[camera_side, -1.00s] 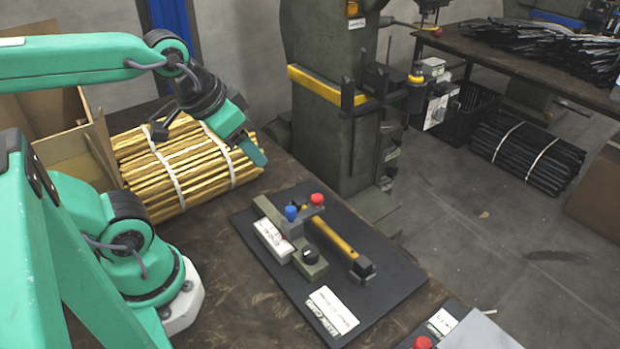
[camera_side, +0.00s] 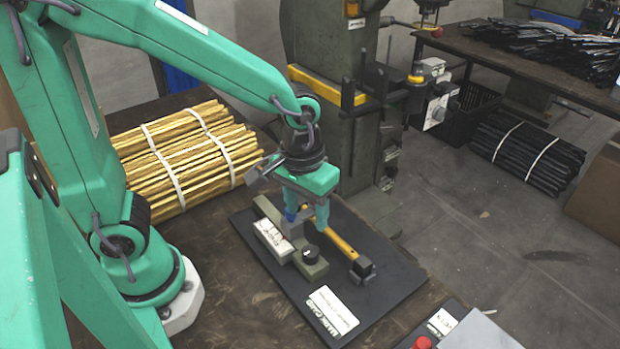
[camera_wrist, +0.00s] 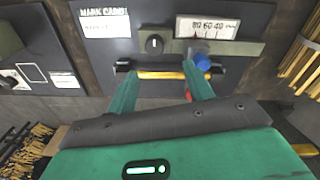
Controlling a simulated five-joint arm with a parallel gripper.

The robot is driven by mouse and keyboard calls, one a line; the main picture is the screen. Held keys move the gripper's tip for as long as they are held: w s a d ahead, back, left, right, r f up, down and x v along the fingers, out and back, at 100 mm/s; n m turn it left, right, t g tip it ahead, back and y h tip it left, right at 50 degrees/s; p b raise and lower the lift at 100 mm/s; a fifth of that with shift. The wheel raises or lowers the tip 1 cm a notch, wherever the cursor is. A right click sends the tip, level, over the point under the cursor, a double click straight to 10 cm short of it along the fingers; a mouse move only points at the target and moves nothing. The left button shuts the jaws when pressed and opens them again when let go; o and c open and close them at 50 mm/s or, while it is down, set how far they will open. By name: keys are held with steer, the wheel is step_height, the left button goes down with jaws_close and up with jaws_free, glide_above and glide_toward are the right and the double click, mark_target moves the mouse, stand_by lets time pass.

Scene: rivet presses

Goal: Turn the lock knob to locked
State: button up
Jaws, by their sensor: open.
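The black round knob (camera_side: 309,254) sits on the olive-green strip of the fixture. In the wrist view the knob (camera_wrist: 155,44) shows a short pale mark pointing roughly up and down the picture. My gripper (camera_side: 306,217) is open and points down over the fixture, behind the knob in the side view. In the wrist view its fingers (camera_wrist: 158,72) are spread and empty, with the knob just beyond the tips. Whether a finger touches anything I cannot tell.
A yellow bar (camera_side: 337,240) with black ends lies beside the knob. A blue knob (camera_wrist: 203,62) and a white scale (camera_wrist: 207,27) are close to the right finger. A dark mat (camera_side: 380,290) with a white card (camera_side: 331,309) lies below. Bundled yellow rods (camera_side: 185,155) lie at left.

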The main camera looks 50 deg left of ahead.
mark_target(310, 251)
steer(key=shift+d+f+g, duration=0.3)
steer(key=shift+d+f, duration=0.35)
steer(key=shift+f, duration=0.15)
steer(key=shift+f, duration=3.85)
steer(key=c, duration=1)
